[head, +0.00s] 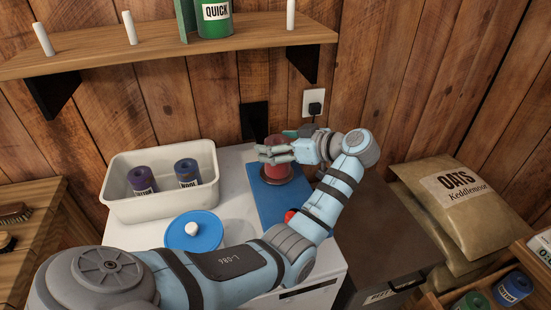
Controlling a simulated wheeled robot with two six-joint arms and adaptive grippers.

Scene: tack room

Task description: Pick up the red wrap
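The red wrap (277,172) is an upright red roll on a dark round base, on a blue mat (267,203) on the white cabinet top. My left gripper (274,152) is at the wrap's upper part, reaching in from the right side of it. Its pale fingers cross in front of the wrap and hide its middle; red shows above and below them. Whether the fingers press on the wrap or stand open around it cannot be told. My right gripper is not in view.
A cream bin (162,207) holds a purple roll (142,180) and a dark blue roll (187,173). A blue lid with a white knob (194,232) lies in front. A small red thing (290,215) shows beside my arm. A shelf (170,43) overhangs behind; oats sacks (455,195) stand right.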

